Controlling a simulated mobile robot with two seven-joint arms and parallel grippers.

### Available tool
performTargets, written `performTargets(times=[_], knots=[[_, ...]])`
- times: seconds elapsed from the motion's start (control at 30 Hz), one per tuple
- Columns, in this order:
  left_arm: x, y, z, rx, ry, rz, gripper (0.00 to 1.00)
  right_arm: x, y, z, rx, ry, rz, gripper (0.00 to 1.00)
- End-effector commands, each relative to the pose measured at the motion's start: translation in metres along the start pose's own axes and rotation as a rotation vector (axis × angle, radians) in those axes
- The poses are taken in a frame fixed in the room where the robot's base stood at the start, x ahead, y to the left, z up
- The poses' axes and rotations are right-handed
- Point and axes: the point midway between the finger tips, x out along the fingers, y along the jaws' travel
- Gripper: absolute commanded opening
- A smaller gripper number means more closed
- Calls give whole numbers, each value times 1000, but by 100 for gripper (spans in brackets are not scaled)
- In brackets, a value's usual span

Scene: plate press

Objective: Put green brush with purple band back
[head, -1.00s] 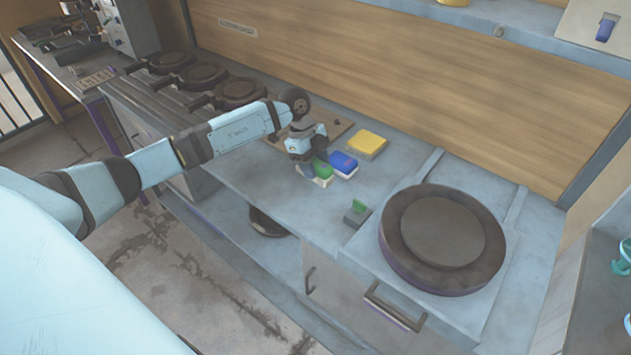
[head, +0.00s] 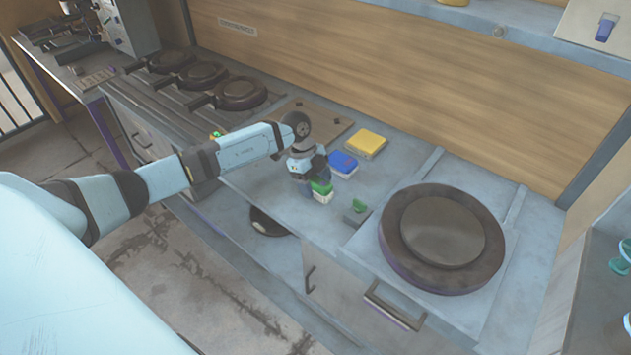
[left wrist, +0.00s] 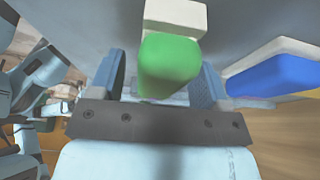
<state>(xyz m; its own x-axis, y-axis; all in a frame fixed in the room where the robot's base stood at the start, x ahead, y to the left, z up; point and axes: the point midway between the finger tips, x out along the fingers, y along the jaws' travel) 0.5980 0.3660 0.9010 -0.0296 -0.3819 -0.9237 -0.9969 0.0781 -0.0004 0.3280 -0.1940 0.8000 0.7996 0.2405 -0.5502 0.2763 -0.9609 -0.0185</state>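The green brush (head: 321,188) with a pale block under it is low by the counter's front part in the head view. In the left wrist view the green brush (left wrist: 170,65) lies between the two fingers of my left gripper (left wrist: 161,75). A narrow gap shows beside the left finger; the right finger is close to or touching the brush. Whether the brush rests on the counter is unclear. My right gripper is not in view.
A blue brush (head: 343,161) lies just beside, also in the left wrist view (left wrist: 275,75). A yellow sponge-like block (head: 366,141) is behind it. Pans (head: 240,93) stand left.

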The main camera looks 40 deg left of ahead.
Motion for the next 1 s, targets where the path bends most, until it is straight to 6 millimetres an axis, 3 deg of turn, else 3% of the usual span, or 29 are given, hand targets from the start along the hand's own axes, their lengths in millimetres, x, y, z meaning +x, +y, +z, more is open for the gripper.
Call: performTargets(times=[0.37,0.8,1.0], knots=[[-11,0,0,0,-1,-2,69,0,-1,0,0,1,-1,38],[-98,0,0,1,-2,-2,69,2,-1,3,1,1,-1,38],[-118,0,0,1,-1,0,69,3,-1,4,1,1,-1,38]])
